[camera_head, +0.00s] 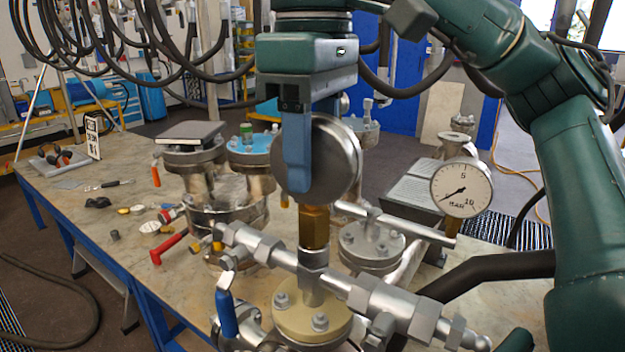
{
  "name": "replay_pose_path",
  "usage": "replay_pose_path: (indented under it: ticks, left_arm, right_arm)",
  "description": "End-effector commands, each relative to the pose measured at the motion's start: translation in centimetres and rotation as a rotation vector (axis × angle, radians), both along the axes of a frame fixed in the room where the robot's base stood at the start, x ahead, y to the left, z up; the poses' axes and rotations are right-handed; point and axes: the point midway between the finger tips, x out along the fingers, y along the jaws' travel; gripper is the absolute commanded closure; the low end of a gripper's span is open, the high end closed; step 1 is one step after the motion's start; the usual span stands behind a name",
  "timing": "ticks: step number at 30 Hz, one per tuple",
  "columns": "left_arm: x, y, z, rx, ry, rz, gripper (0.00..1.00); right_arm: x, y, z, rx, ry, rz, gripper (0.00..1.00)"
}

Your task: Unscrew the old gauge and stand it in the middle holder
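The old gauge (343,165) is a round grey metal case seen from the back. Its brass stem (314,227) rises upright from the steel valve piping above a cream flange (312,318). My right gripper (312,185) points down over the gauge, one blue finger across the near face and the other mostly hidden behind it. The fingers appear closed on the case. A second gauge (462,187), white-faced, stands upright to the right, its lower mount partly hidden. I cannot make out which thing is the middle holder. My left gripper is not in view.
Flanged vessels (195,155) crowd the bench behind the gauge. A blue-handled lever (227,313) and a red-handled lever (168,247) are near the piping. Small loose parts and tools lie on the left of the bench (75,205), with bare patches between them.

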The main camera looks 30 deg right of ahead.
Motion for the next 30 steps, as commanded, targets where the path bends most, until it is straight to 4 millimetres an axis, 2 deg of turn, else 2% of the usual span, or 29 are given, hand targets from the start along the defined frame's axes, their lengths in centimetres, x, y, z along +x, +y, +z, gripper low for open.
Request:
replay_pose_path:
  ticks: [8,11,14,24,30]
  left_arm:
    - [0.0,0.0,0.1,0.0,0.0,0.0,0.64]
    - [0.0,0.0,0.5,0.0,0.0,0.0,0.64]
    - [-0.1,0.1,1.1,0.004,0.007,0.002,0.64]
    - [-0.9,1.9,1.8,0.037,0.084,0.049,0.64]
    - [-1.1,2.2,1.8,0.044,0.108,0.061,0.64]
  right_arm:
    - [0.0,0.0,0.0,-0.001,0.001,-0.001,0.49]
    - [0.0,0.0,0.8,0.0,-0.001,-0.002,0.49]
    - [0.0,0.0,2.4,-0.001,-0.003,-0.002,0.49]
    - [0.0,0.0,10.1,-0.001,-0.003,-0.002,0.49]
    - [0.0,0.0,12.6,-0.001,-0.001,-0.001,0.49]
